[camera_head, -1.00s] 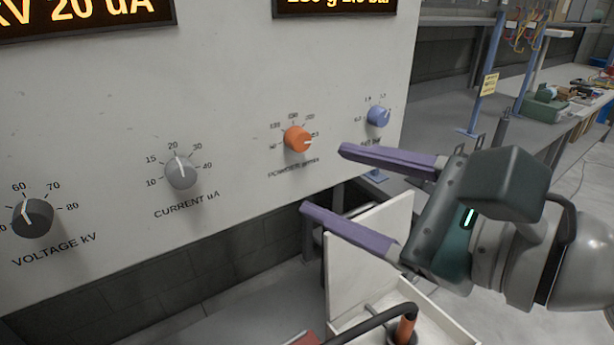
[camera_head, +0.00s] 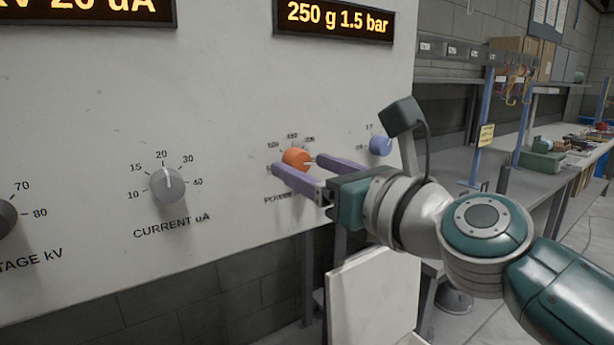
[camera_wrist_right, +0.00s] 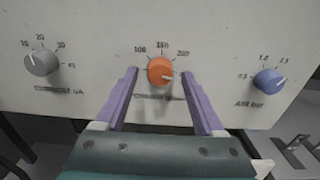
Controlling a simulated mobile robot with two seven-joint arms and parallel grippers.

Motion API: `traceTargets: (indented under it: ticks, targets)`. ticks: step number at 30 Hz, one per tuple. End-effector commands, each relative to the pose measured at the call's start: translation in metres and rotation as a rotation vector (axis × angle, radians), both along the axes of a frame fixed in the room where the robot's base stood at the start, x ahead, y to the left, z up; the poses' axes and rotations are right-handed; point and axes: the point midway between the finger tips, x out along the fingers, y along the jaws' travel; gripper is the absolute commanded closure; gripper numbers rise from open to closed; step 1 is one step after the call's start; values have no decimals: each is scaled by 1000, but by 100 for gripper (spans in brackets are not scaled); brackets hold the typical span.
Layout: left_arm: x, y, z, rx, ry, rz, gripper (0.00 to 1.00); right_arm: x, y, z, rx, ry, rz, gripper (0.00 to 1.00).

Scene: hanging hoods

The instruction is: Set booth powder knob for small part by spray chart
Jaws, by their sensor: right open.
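The orange powder knob (camera_head: 296,159) sits on the pale panel (camera_head: 230,90), with a white pointer aimed to the right. In the right wrist view the knob (camera_wrist_right: 161,71) lies between and just beyond my fingertips, its pointer to the right and slightly down. My right gripper (camera_head: 298,165) is open, one purple finger on each side of the knob's line; it also shows in the wrist view (camera_wrist_right: 160,75). I cannot tell whether a finger touches the knob. My left gripper is not in view. No spray chart is readable.
The grey current knob (camera_head: 167,184) is left of the powder knob, pointing near 20. The blue air knob (camera_head: 380,145) is close on the right. A dark voltage knob (camera_head: 6,218) is cut off at the left edge.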

Motion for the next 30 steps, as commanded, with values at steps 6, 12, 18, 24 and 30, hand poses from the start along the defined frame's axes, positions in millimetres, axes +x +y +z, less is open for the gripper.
traceTargets:
  ticks: [6,12,18,24,30]
  targets:
    - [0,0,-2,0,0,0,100,4,3,1,-1,-1,0,29]
    - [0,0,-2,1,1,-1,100,4,3,0,-1,-1,0,36]
    - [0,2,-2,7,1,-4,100,4,3,0,-1,-1,0,59]
    - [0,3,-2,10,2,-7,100,4,2,0,-1,0,0,81]
    - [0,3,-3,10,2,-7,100,4,2,0,-1,0,0,100]
